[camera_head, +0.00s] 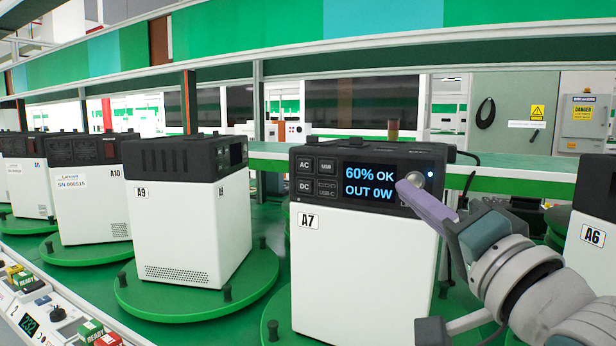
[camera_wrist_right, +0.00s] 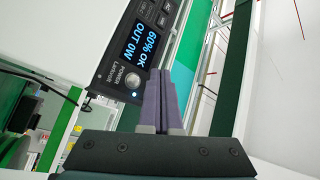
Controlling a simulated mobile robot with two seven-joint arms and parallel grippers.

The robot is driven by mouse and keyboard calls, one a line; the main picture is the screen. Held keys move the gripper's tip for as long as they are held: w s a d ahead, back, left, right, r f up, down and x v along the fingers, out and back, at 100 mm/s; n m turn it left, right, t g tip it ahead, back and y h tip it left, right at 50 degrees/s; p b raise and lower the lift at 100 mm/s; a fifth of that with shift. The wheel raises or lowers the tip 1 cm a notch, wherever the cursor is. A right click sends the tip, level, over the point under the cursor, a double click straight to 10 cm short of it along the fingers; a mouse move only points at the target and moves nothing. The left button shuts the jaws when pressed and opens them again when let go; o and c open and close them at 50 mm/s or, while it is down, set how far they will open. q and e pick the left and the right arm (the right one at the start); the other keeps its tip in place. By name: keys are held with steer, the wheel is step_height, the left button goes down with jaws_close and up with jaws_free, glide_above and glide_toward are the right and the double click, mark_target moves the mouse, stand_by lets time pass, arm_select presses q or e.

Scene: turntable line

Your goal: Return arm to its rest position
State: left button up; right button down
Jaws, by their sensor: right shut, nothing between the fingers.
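My right gripper (camera_head: 408,190) comes in from the right, shut and empty, with its purple fingertips at the upper right of the panel of unit A7 (camera_head: 362,268). In the right wrist view the shut purple fingers (camera_wrist_right: 160,80) point at the panel beside the round power button (camera_wrist_right: 132,82). I cannot tell whether the fingertips touch the panel. A7 is a white box with a black top; its lit screen (camera_head: 369,182) reads "60% OK" and "OUT 0W". A small blue light shows by the button. My left gripper is not in view.
Unit A9 (camera_head: 180,236) stands on a green turntable (camera_head: 190,308) with dark pegs, left of A7. A10 (camera_head: 88,207) and others stand further left. Unit A6 (camera_head: 590,262) is at the right, near my arm. A green shelf (camera_head: 340,52) runs across above the units.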

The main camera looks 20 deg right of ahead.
stand_by(0.5)
steer(key=s+a+f+n+g+p, duration=0.4)
steer(key=s+f+n+g+p, duration=0.15)
steer(key=s+f+g, duration=0.2)
steer(key=s+a+f+n+g+y+p, duration=0.1)
steer(key=s+a+f+n+g+p, duration=0.15)
steer(key=s+n+g, duration=0.4)
steer(key=s+a+f+n+g+y+p, duration=0.1)
steer(key=s+a+n+g, duration=0.15)
steer(key=s, duration=0.75)
step_height(320, 180, up, 38)
steer(key=p, duration=3.7)
steer(key=shift+s+p, duration=0.35)
steer(key=shift+s, duration=0.05)
steer(key=shift+a+f+g, duration=0.1)
steer(key=shift+f+g, duration=0.05)
steer(key=shift+g, duration=0.1)
